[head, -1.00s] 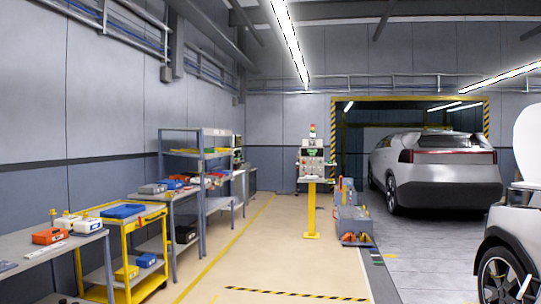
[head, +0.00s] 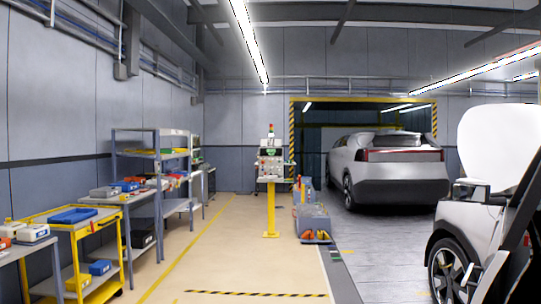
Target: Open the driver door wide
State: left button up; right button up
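A silver car (head: 468,228) stands at the right edge, cut off by the frame. Its front wheel (head: 452,272) shows, and a large white raised panel (head: 500,146), which looks like an open hood, stands above it. A dark slanted edge with a pale panel crosses the car's side at the far right; I cannot tell whether it belongs to the driver door. A second silver car (head: 388,172) stands at the back, seen from its rear corner. Neither of my grippers is in view.
A yellow cart (head: 72,240), workbenches and a shelf (head: 150,170) line the left wall. A yellow post (head: 271,208) and a grey unit (head: 312,222) stand mid-floor. The tan floor (head: 215,250) between them and the benches is clear.

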aim_at(516, 238)
jog(key=i+l+z, duration=0.35)
jog(key=l, duration=0.25)
jog(key=i+l+z, duration=0.25)
jog(key=l+z, duration=0.15)
jog(key=l, duration=0.15)
jog(key=i+l+z, duration=0.35)
jog(key=i+j+z, duration=0.15)
jog(key=j, duration=0.25)
jog(key=i+j+z, duration=0.2)
jog(key=j, duration=0.25)
jog(key=i+j+z, duration=0.15)
jog(key=j, duration=0.35)
jog(key=i+j+z, duration=0.15)
jog(key=j, duration=0.35)
jog(key=i+j+z, duration=0.2)
jog(key=j, duration=0.3)
jog(key=j+z, duration=0.15)
jog(key=j, duration=0.35)
jog(key=l+z, duration=0.15)
jog(key=k+l, duration=0.05)
jog(key=l, duration=0.05)
